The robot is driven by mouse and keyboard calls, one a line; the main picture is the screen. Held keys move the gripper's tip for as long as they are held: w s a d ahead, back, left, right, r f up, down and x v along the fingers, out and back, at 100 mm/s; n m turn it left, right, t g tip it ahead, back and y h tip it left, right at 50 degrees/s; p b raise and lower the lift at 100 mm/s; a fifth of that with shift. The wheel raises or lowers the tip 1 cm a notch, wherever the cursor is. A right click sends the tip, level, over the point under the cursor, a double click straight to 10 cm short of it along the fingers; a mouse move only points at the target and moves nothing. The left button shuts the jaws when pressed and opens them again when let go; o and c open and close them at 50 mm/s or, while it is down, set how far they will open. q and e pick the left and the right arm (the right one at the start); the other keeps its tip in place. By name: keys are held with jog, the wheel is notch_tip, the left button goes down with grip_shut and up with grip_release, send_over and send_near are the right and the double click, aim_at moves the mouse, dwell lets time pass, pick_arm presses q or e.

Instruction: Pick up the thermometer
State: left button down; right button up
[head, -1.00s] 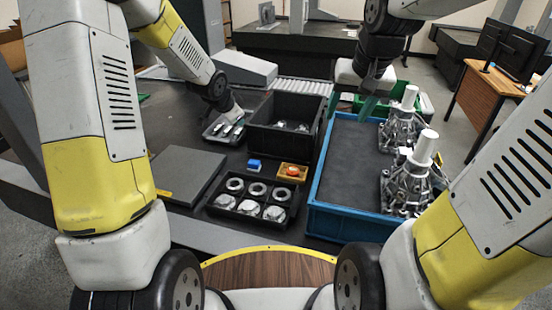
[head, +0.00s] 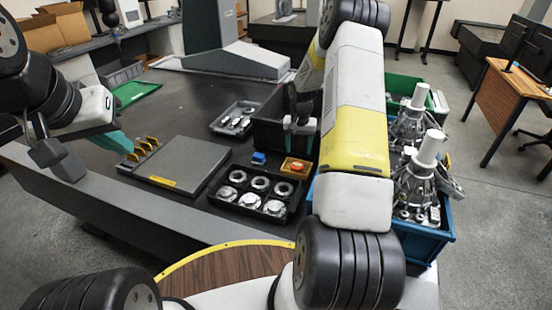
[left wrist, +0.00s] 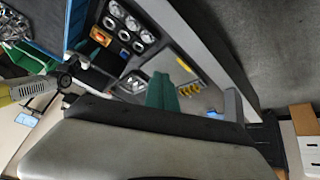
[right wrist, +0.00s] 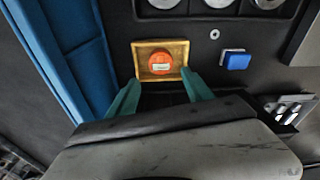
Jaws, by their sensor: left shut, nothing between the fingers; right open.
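An orange round device (right wrist: 160,63) with a small pale label or display, possibly the thermometer, sits in a shallow yellow tray (right wrist: 180,47). It also shows in the head view (head: 297,166). My right gripper (right wrist: 158,82) is open and empty, its teal fingers pointing at the tray's near corners from above, with the device between their directions. In the head view the right gripper (head: 300,122) hangs over the dark bin area behind the tray, partly hidden by my arm. My left gripper (head: 118,142) is shut and empty at the left, over the table near a grey plate.
A black tray of rings and metal parts (head: 253,205) lies left of and in front of the yellow tray. A blue block (head: 259,157) is close beside it. A blue bin (head: 425,240) with metal assemblies stands right. A grey plate (head: 185,160) lies left.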

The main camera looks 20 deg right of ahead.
aim_at(297, 165)
jog(key=shift+w+a+f, duration=0.1)
jog(key=shift+w+f, duration=0.05)
jog(key=shift+f, duration=0.4)
jog(key=shift+w+a+f, duration=0.1)
jog(key=shift+f, duration=0.4)
jog(key=f, duration=0.7)
jog(key=shift+w+d, duration=0.35)
jog(key=c, duration=1.2)
